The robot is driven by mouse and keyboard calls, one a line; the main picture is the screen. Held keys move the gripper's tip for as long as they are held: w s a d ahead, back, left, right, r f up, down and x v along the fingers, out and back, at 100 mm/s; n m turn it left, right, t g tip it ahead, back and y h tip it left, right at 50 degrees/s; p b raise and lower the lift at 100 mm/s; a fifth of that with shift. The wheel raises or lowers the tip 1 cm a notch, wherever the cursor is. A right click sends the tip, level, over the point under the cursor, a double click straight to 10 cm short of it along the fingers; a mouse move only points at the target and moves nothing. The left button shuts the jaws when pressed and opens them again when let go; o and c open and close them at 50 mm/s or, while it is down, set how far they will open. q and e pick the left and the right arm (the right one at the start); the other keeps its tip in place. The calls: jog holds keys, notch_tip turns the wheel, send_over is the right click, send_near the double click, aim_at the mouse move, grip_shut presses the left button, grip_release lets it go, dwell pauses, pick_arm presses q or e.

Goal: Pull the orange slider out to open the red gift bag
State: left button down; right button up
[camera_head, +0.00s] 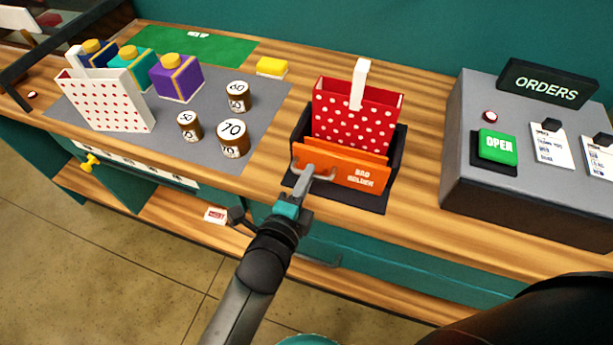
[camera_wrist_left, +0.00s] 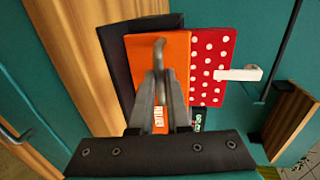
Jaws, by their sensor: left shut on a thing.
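The red gift bag with white dots (camera_head: 350,125) stands upright in a black holder (camera_head: 398,143). A white strip (camera_head: 360,85) stands up at its top, and a narrow gap shows at its mouth. My left gripper (camera_head: 306,182) is shut on the handle. The left wrist view shows the fingers (camera_wrist_left: 160,85) closed at the handle (camera_wrist_left: 160,48), beside the orange slider (camera_wrist_left: 176,55) and the red bag (camera_wrist_left: 210,50). My right gripper is not in view.
A grey mat (camera_head: 262,105) on the left holds a white dotted bag (camera_head: 110,102), a purple box (camera_head: 177,78) and several round weights (camera_head: 232,138). A yellow block (camera_head: 271,66) lies behind. A grey order console (camera_head: 470,165) stands right, with bare wood (camera_head: 425,150) between.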

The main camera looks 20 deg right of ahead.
pick_arm(q)
jog(key=shift+s+a, duration=0.1)
jog(key=v, duration=0.1)
jog(key=p+v, duration=0.1)
jog(key=shift+s+a+f+p, duration=0.2)
jog(key=shift+s+a+p, duration=0.05)
jog(key=shift+s+p, duration=0.15)
jog(key=c, duration=0.9)
grip_release()
jog(key=v, duration=1.5)
jog(key=shift+r, duration=0.15)
